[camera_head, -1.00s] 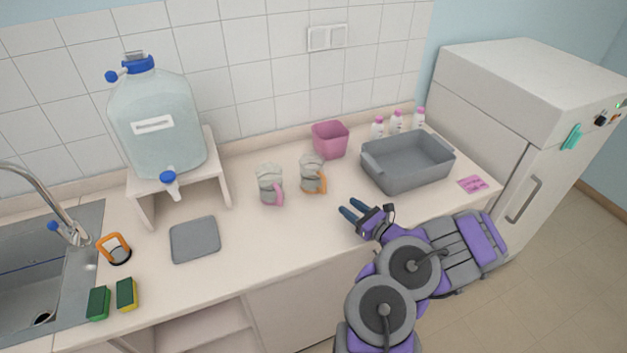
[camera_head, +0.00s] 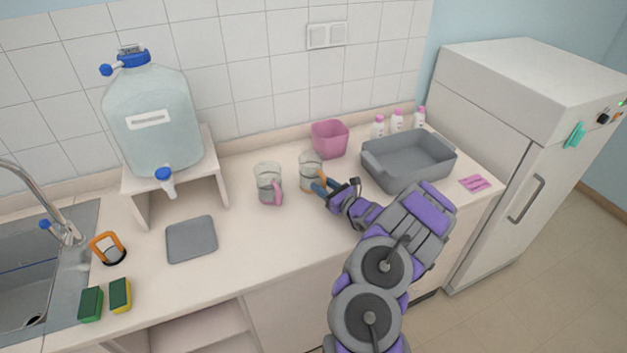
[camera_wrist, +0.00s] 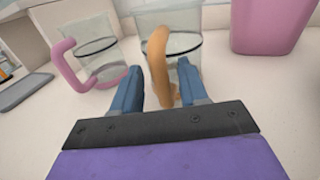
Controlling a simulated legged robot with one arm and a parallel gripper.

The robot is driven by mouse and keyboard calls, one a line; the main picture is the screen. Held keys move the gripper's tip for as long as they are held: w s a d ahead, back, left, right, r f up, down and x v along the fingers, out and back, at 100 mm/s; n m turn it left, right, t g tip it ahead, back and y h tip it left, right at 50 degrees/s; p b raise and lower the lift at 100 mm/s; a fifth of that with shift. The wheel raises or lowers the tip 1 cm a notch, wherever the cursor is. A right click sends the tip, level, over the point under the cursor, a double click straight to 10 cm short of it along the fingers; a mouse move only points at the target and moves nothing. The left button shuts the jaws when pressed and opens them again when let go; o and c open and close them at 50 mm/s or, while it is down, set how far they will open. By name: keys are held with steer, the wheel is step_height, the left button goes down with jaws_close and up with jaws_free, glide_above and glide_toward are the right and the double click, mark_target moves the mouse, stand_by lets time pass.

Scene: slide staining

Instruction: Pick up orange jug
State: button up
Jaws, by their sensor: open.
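The orange jug is a clear jug (camera_head: 310,170) with an orange handle, standing upright on the counter. In the wrist view the orange handle (camera_wrist: 158,65) points toward me and sits between my two blue fingers. My gripper (camera_head: 320,188) is open, with a finger on each side of the handle. It also shows in the wrist view (camera_wrist: 157,85). I cannot tell whether either finger touches the handle. A similar clear jug with a pink handle (camera_head: 268,184) stands to its left, and it also shows in the wrist view (camera_wrist: 90,55).
A pink bin (camera_head: 330,139) stands behind and right of the orange jug. A grey basin (camera_head: 408,170) and several pink-capped bottles (camera_head: 397,121) are at the right. A grey board (camera_head: 191,240) lies left, near a water tank (camera_head: 150,115) on a stand.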

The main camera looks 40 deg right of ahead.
steer(key=shift+d, duration=0.2)
steer(key=shift+a, duration=0.1)
jaws_close()
steer(key=shift+r, duration=0.1)
stand_by(0.4)
